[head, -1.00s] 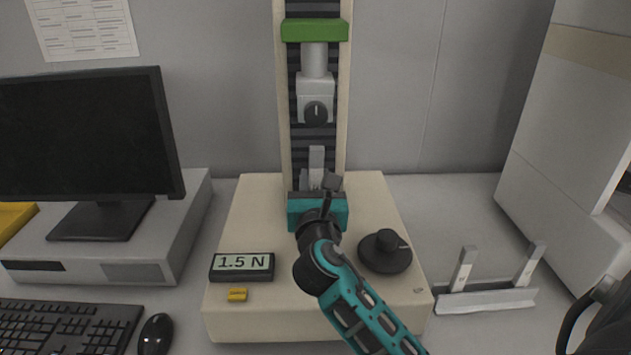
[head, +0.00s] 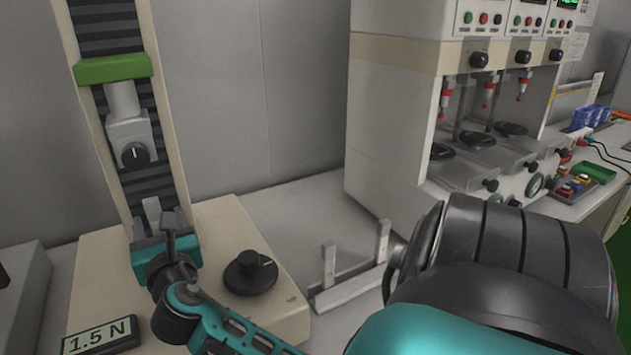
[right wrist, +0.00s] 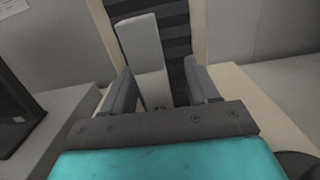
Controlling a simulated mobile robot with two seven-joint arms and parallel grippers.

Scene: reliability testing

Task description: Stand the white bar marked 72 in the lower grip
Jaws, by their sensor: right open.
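A white bar (head: 152,208) stands upright at the lower grip of the testing stand. It also shows in the right wrist view (right wrist: 146,48), rising between my fingers, its foot hidden by my gripper. No number is readable on it. My right gripper (head: 160,241) is at the lower grip; the right wrist view shows its fingers (right wrist: 163,82) open on both sides of the bar, with a gap at least on the right. The lower grip is mostly hidden behind the gripper. My left gripper is not in view.
A rack (head: 350,287) holds two more upright pale bars (head: 329,265) (head: 384,241) right of the stand. A black knob (head: 250,272) and a 1.5 N display (head: 100,337) are on the stand's base. The upper grip head (head: 131,143) hangs above. Machines stand at right.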

